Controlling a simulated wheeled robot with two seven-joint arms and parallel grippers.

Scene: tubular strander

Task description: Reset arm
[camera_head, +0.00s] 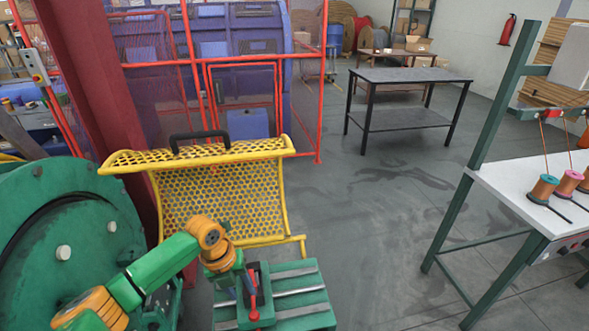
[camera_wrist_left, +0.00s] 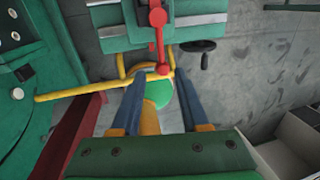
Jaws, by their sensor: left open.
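My left arm comes in from the lower left in the head view. Its gripper (camera_head: 240,287) points down over a green slotted machine bed (camera_head: 295,292), close to a red lever (camera_head: 252,302). In the left wrist view, the blue fingers of this gripper (camera_wrist_left: 160,78) are spread apart. The red lever (camera_wrist_left: 157,40) shows just beyond the fingertips, and I cannot tell whether they touch. A green and yellow piece (camera_wrist_left: 158,95) appears between the fingers; whether it lies in the gap or below is unclear. My right gripper is not in view.
A yellow perforated guard (camera_head: 220,195) with a black handle stands behind the bed. A large green wheel housing (camera_head: 60,230) is on the left, beside a dark red post (camera_head: 100,90). A white-topped bench (camera_head: 530,205) with spools stands right. Floor between is clear.

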